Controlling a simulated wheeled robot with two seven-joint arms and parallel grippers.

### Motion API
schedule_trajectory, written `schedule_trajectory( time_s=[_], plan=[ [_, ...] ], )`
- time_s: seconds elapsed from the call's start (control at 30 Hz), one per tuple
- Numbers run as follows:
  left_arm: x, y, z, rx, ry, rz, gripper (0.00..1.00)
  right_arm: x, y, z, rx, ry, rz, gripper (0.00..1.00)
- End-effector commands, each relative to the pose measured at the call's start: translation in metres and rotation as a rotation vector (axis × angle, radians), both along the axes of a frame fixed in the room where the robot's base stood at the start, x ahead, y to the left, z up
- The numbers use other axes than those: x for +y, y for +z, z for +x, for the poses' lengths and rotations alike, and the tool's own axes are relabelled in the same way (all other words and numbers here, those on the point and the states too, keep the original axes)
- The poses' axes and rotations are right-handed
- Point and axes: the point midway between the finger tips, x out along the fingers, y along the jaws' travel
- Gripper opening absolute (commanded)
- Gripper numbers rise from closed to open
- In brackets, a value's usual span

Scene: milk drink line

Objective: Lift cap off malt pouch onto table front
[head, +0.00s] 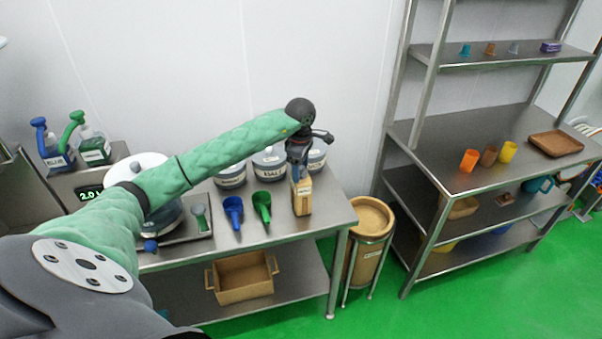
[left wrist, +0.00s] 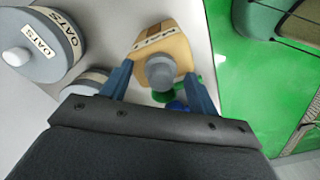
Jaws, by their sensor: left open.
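The malt pouch (head: 302,200) is a tan pouch with a pale label, standing near the right end of the steel table (head: 325,214). In the left wrist view the pouch (left wrist: 178,44) carries a round grey cap (left wrist: 160,72). My left gripper (head: 299,173) is directly above the pouch and hides its top in the head view. In the left wrist view the open left gripper (left wrist: 160,88) has one blue finger on each side of the cap; I cannot tell whether they touch it. My right gripper is not in view.
Grey lidded tubs, one marked OATS (left wrist: 40,45), stand behind. A tan bin (head: 371,217) is right of the table. The front strip near the pouch looks clear.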

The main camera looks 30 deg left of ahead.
Motion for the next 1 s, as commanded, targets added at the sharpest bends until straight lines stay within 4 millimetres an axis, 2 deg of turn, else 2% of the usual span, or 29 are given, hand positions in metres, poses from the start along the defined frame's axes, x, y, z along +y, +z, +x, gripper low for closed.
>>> schedule_trajectory(
  time_s=[0.17, 0.27, 0.47, 0.8, 1.0],
  plan=[
    [0.0, 0.0, 0.0, -0.001, 0.0, 0.0, 0.6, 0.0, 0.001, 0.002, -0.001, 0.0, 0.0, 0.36],
    [0.0, 0.0, 0.0, -0.001, 0.0, -0.001, 0.44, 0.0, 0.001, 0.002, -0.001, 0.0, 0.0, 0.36],
    [0.0, 0.0, 0.0, -0.001, 0.0, -0.001, 0.06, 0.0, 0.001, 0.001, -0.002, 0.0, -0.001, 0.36],
    [0.0, 0.002, 0.0, -0.001, 0.0, -0.001, 0.05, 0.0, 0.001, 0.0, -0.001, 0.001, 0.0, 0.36],
    [0.001, 0.024, 0.001, -0.005, 0.001, 0.001, 0.05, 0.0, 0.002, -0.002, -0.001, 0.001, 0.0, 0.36]
  ],
)
